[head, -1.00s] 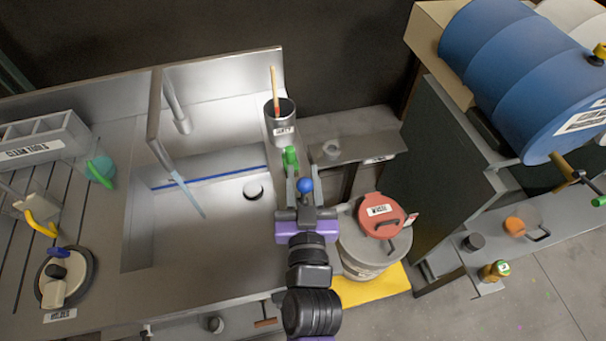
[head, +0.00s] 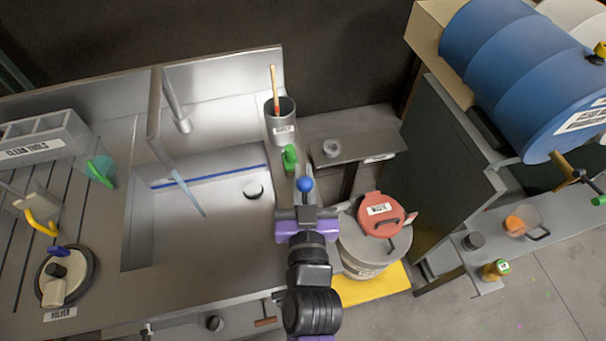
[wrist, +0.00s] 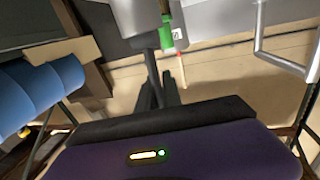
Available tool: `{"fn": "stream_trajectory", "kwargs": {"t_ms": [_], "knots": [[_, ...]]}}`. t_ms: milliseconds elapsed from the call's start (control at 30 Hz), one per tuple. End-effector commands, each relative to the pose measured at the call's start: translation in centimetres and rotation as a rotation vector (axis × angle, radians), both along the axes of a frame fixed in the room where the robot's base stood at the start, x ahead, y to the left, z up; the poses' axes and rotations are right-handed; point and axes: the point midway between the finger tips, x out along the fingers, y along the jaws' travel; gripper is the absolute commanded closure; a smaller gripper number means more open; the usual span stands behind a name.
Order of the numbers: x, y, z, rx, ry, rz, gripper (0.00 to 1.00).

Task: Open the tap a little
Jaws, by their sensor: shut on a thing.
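My gripper (head: 305,210) is at the right edge of the sink, with its fingers closed together. A blue ball knob (head: 304,184) shows at its fingertips, seemingly the end of the tap's lever. In the wrist view a thin grey lever (wrist: 152,72) runs down to the closed fingers, and the knob is hidden there. The contact is too small to see clearly. A green part (head: 290,157) stands just beyond the gripper; it also shows in the wrist view (wrist: 166,32). A grey spout (head: 176,108) hangs over the sink basin (head: 225,215).
A cup with a brush (head: 280,122) stands behind the gripper. A red-lidded waste bin (head: 381,214) is close on the right, on a yellow mat (head: 372,290). A blue drum (head: 520,75) with a brass tap (head: 568,170) lies far right. The clean-tools rack is far left.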

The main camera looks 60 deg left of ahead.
Motion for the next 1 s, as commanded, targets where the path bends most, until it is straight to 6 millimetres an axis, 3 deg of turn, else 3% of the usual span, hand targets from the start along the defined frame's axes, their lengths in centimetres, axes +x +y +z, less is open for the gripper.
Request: {"fn": "stream_trajectory", "kwargs": {"t_ms": [1000], "knots": [[0.05,-0.17,0.4,-0.033,0.009,-0.002,1.0]]}}
